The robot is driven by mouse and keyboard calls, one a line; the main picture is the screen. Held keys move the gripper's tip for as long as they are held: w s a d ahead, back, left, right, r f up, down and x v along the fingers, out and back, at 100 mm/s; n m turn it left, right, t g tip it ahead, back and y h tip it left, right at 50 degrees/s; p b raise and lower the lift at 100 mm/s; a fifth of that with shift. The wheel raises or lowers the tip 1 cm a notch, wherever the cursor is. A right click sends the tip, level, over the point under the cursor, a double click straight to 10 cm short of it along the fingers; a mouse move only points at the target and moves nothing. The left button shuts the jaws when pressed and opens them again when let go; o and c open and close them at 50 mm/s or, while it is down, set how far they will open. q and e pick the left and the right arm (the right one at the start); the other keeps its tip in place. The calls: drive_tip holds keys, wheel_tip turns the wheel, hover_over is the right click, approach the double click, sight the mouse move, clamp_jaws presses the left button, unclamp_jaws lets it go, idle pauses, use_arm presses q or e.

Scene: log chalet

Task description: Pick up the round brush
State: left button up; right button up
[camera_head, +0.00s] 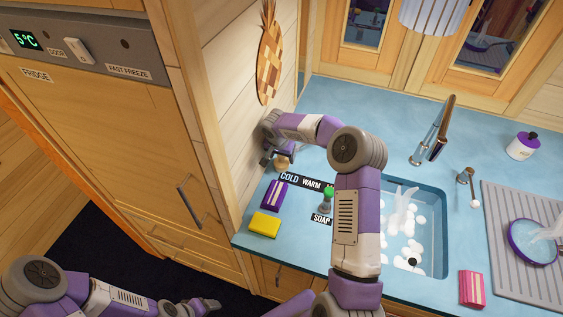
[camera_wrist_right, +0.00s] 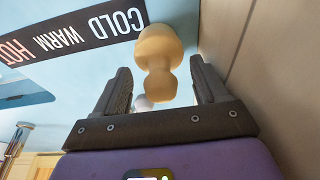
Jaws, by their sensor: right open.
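The round brush (camera_head: 282,163), a small tan wooden piece with a rounded knob, is on the blue counter by the left wall, beside the COLD WARM label. In the right wrist view the tan knobbed piece (camera_wrist_right: 158,48) shows between the two dark fingers. My right gripper (camera_head: 272,157) is at the brush, partly hidden by its own arm. In the wrist view my right gripper (camera_wrist_right: 161,70) is open, with a finger on each side of the knob and gaps visible. My left gripper (camera_head: 205,305) is low at the left, over the dark floor, its jaws too small to read.
The sink (camera_head: 433,215) with white foam lies right. The wall (camera_wrist_right: 250,50) is close beside my right gripper.

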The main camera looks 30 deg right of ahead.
drive_tip(key=x, duration=0.2)
drive_tip(key=shift+w+f, duration=0.1)
drive_tip(key=shift+f, duration=0.15)
drive_tip(key=c, duration=0.9)
drive_tip(key=shift+o, duration=0.2)
drive_tip(key=shift+d+r, duration=0.1)
drive_tip(key=shift+r, duration=0.2)
drive_tip(key=r, duration=0.6)
drive_tip(key=shift+s+d+r, duration=0.2)
drive_tip(key=shift+s+r, duration=0.1)
drive_tip(key=shift+r, duration=0.1)
drive_tip(key=s+d+b, duration=0.1)
drive_tip(key=s+d, duration=1.1)
drive_tip(key=s, duration=0.2)
drive_tip(key=shift+s+d+f+b, duration=0.2)
drive_tip(key=shift+s+d+b, duration=0.05)
drive_tip(key=shift+s+b, duration=0.15)
